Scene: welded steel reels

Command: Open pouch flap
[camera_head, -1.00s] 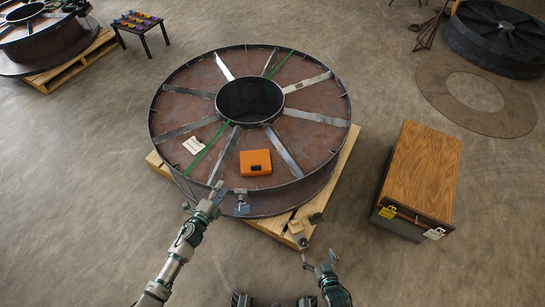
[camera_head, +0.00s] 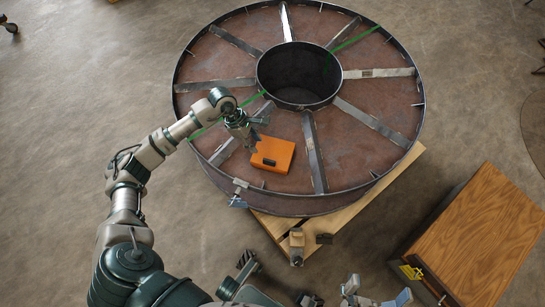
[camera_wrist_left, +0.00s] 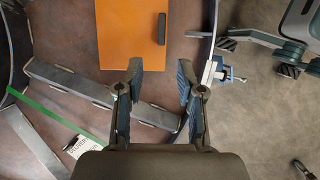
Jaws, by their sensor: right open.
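The orange pouch (camera_head: 276,155) lies on the rust-brown face of the steel reel, between two spokes near the front rim, its flap apparently flat. A dark strip shows on its front edge. It also shows at the top of the left wrist view (camera_wrist_left: 122,35). My left gripper (camera_head: 251,146) reaches over the reel and hangs just left of the pouch. In the left wrist view, its fingers (camera_wrist_left: 160,75) are apart with nothing between them, below the pouch's edge. My right gripper (camera_head: 378,297) is open and empty at the bottom of the head view, away from the reel.
The steel reel (camera_head: 222,135) has raised spokes, a rim and a hollow hub (camera_head: 298,75). A clamp (camera_head: 238,194) grips its front rim. The wooden pallet (camera_head: 350,205) sticks out below. A wood-topped box (camera_head: 480,235) stands at the right. A white label (camera_wrist_left: 86,146) lies near a green strap.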

